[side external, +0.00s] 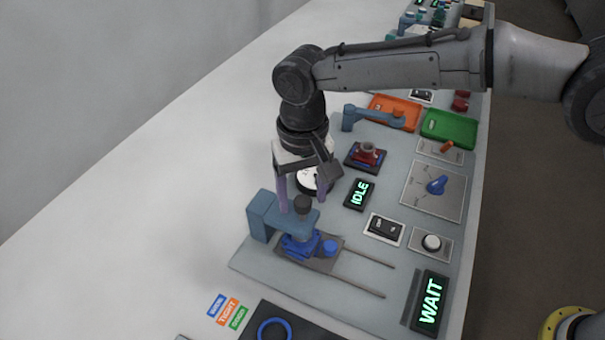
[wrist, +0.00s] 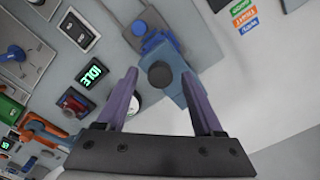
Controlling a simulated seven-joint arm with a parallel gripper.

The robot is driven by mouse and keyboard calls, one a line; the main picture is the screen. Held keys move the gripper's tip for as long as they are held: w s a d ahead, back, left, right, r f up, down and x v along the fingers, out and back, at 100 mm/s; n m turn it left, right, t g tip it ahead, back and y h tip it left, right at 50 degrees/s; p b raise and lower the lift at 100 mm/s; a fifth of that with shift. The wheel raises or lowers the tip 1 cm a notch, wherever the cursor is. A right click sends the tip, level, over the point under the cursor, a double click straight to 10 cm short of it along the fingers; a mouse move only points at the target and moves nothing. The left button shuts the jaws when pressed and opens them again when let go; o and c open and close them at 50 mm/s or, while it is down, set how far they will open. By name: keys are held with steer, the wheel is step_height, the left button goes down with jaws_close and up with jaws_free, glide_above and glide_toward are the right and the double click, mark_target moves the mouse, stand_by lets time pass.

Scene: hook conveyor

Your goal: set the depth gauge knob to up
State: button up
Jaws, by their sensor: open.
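My gripper (side external: 302,196) is open and points down over the blue press-like fixture (side external: 262,217). Its two purple fingers stand either side of the dark round knob (side external: 303,204) on top of that fixture. In the wrist view, the dark knob (wrist: 161,74) shows between the fingertips (wrist: 160,76), with nothing gripped. Whether the fingers touch it is unclear. A blue pointer knob (side external: 437,185) sits on a light plate with small marks (side external: 453,207), far from my gripper. No label readable here tells which knob is the depth gauge's.
A white round dial (side external: 308,181) stands just behind the fingers. A blue clamped part (side external: 300,245) sits below the fixture on a slide with two rods (side external: 345,283). An IDLE display (side external: 359,194), a rocker switch (side external: 384,229) and a WAIT display (side external: 430,302) lie to the right.

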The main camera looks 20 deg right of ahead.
step_height(320, 180, up, 14)
steer(key=shift+f, duration=0.2)
stand_by(0.6)
steer(key=d+r+m+t, duration=0.2)
steer(key=d+r, duration=0.9)
steer(key=d, duration=0.2)
steer(key=s+d+r+m+t+y, duration=0.1)
steer(key=s+d, duration=0.2)
steer(key=d, duration=0.4)
steer(key=s+d+r+m, duration=0.1)
steer(key=s+d+r, duration=0.1)
steer(key=s+d, duration=0.35)
steer(key=s+d+f+t, duration=0.2)
steer(key=s+d+f, duration=0.4)
steer(key=s+d, duration=0.3)
steer(key=s+d+f+n+h, duration=0.1)
steer(key=s+f+n, duration=0.3)
steer(key=f, duration=0.8)
steer(key=shift+s+d+t, duration=0.3)
steer(key=shift+s+d, duration=0.15)
steer(key=shift+s, duration=0.2)
